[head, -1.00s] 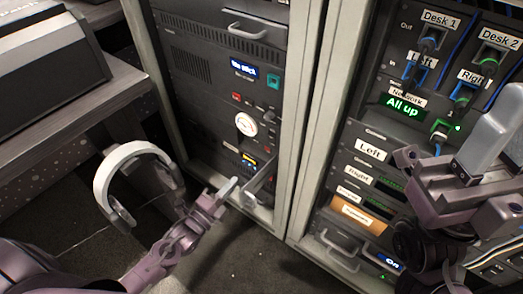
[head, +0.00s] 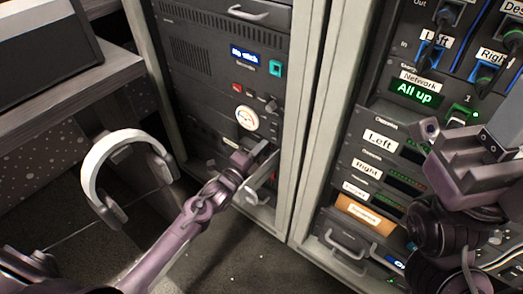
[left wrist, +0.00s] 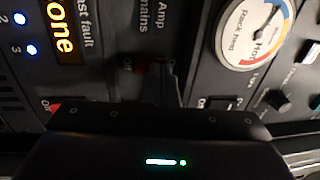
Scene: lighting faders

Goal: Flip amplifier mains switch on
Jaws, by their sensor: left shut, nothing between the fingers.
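The amplifier panel is in the left rack. In the left wrist view, the "Amp mains" label (left wrist: 160,15) reads sideways, with a small red-and-black amplifier mains switch (left wrist: 141,67) and an "Off" mark below it. My left gripper (left wrist: 165,88) is shut and empty, its dark tip close beside the switch; I cannot tell whether they touch. In the head view, my left gripper (head: 250,162) is at the rack front below the round gauge and covers the switch area. My right gripper (head: 475,140) is raised before the right rack; its jaw opening is unclear.
The round gauge (head: 246,119) and a red switch (head: 237,87) sit above the left gripper. Another red switch (left wrist: 55,107) shows near the gripper body in the wrist view. White headphones (head: 100,165) hang at left. The right rack has a green display (head: 414,89).

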